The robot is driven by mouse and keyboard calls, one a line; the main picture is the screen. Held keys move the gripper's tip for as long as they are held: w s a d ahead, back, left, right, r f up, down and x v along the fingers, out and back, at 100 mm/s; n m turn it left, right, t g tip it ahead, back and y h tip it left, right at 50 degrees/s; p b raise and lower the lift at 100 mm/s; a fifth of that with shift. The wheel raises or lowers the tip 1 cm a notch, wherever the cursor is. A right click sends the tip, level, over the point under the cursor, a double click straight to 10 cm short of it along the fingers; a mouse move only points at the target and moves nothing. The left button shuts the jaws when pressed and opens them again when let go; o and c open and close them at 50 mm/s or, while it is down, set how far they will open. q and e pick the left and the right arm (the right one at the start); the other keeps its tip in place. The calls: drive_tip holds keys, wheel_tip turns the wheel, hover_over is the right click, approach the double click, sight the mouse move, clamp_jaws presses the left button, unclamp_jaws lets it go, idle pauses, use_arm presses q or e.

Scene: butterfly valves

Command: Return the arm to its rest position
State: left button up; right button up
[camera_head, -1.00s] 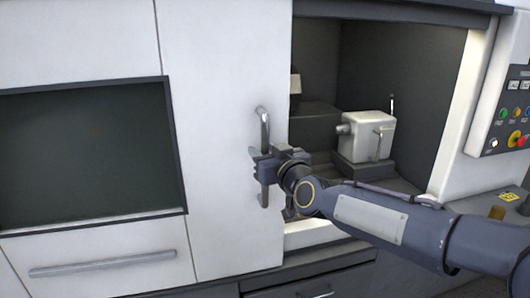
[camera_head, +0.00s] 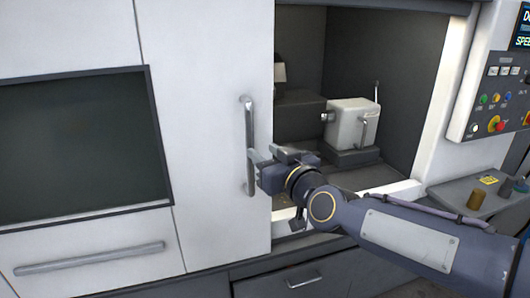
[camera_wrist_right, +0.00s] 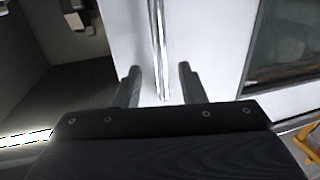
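My right arm comes in from the lower right in the head view. Its gripper (camera_head: 263,158) is just right of the long vertical handle (camera_head: 249,125) on the white sliding door (camera_head: 205,120). In the right wrist view the two fingers of the right gripper (camera_wrist_right: 158,85) stand apart, with the handle (camera_wrist_right: 159,40) showing in the gap between them and beyond. The gripper is open and holds nothing. Whether a finger touches the handle cannot be told. My left gripper is not in view.
Right of the door is an open machine chamber with a white block unit (camera_head: 350,120) inside. A control panel (camera_head: 495,95) with buttons stands at the right. A dark window (camera_head: 80,140) and a horizontal drawer handle (camera_head: 90,258) are on the left. A lower drawer handle (camera_head: 305,281) is below.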

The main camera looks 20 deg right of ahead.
drive_tip(key=s+d+f+m+g, duration=0.2)
drive_tip(key=s+f+g, duration=0.4)
drive_tip(key=s+f, duration=0.5)
drive_tip(key=s+d+f+m+g, duration=0.2)
drive_tip(key=s+f+g, duration=0.4)
drive_tip(key=s+f, duration=0.5)
drive_tip(key=s, duration=0.6)
drive_tip(key=shift+f+p, duration=0.2)
drive_tip(key=shift+p, duration=0.2)
drive_tip(key=shift+d, duration=0.15)
